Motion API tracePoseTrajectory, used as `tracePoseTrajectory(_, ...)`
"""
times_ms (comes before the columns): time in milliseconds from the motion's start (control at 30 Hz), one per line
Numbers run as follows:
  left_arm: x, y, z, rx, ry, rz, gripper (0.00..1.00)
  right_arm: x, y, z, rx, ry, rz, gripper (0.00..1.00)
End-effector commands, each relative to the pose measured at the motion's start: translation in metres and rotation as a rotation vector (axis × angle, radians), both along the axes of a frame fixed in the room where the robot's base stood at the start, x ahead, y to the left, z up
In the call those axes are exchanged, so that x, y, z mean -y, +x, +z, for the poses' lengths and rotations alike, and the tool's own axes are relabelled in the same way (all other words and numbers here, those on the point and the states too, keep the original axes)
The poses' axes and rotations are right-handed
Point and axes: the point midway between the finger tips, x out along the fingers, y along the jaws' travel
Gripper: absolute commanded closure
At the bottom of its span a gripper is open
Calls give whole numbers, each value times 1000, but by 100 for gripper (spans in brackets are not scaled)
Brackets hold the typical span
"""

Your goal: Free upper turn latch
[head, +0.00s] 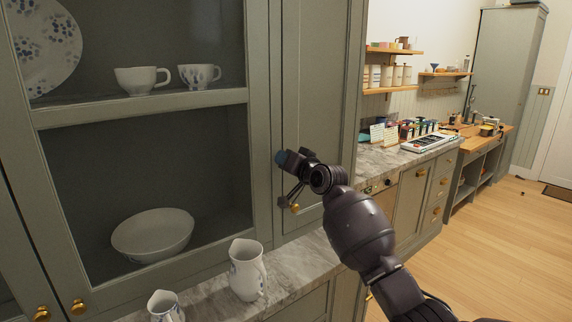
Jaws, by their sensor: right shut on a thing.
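A small brass fitting, which looks like the turn latch (295,208), sits on the narrow grey-green cabinet door (305,95) near its lower left edge. My right gripper (289,202) reaches in from the lower right, with its dark fingers pointing down at this fitting. It is shut on the fitting, which its fingertips partly hide. The exact angle of the latch is too small to tell. My left gripper is not in view.
A white jug (247,270) and a smaller jug (165,307) stand on the marble counter (208,298) below. Shelves at left hold a bowl (153,235), cups (142,80) and a plate (45,45).

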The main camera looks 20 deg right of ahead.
Motion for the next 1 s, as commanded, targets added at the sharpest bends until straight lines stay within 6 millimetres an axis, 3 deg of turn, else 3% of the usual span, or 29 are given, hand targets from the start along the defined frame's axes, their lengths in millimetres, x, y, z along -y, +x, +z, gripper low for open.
tracePoseTrajectory(500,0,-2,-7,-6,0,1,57,-4,-2,1,144,-406,0,100)
tracePoseTrajectory(1000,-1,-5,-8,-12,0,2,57,-6,-2,1,197,-551,1,100)
